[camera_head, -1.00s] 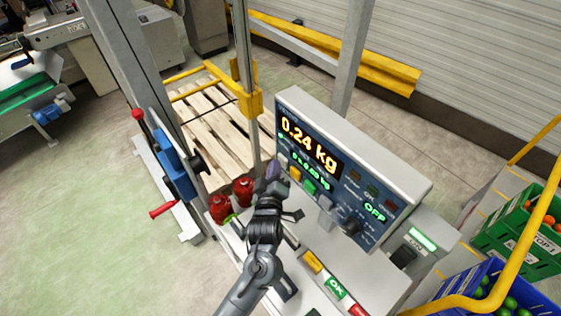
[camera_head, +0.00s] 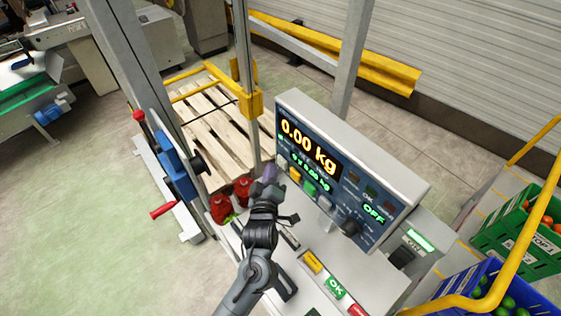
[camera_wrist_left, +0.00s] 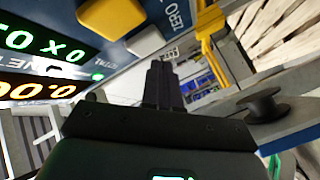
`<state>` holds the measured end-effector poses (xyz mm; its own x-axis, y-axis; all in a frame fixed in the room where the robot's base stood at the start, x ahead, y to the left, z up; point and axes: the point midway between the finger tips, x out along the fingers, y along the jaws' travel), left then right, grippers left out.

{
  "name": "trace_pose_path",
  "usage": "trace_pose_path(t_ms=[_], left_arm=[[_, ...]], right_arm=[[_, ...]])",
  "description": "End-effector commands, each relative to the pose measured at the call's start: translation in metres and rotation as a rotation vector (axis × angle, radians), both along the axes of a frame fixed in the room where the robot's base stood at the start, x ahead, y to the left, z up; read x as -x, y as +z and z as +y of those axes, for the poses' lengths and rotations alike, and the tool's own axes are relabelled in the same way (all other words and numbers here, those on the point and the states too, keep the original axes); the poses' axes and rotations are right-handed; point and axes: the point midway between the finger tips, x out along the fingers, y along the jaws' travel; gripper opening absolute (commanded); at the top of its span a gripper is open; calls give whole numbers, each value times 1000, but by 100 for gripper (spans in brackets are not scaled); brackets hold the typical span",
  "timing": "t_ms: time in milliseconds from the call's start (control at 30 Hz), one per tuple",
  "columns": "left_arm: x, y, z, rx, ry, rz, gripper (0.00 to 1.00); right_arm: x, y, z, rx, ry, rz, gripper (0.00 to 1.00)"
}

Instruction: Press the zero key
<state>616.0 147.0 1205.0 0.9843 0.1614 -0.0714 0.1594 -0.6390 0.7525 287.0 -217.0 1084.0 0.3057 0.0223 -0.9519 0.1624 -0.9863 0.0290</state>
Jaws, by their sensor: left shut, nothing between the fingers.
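The scale's display panel (camera_head: 330,165) faces my left arm and reads 0.00 kg. In the left wrist view a pale key (camera_wrist_left: 146,40) sits beside the printed word ZERO, next to a yellow key (camera_wrist_left: 108,18). My right gripper is not in view.
A green key (camera_head: 310,188) sits beside the yellow one. Red net bags (camera_head: 221,208) lie left of my gripper. A blue clipper (camera_head: 174,160) stands further left. Crates (camera_head: 520,240) stand at right.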

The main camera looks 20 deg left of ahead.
Motion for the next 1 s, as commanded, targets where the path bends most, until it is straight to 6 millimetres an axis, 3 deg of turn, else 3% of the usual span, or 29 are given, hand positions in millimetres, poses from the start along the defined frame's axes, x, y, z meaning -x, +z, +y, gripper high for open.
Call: trace_pose_path(t_ms=[367,1000], left_arm=[[3,0,2,0,0,0,0],[40,0,30,0,1,-1,0]], right_arm=[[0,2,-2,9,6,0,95],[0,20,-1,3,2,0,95]])
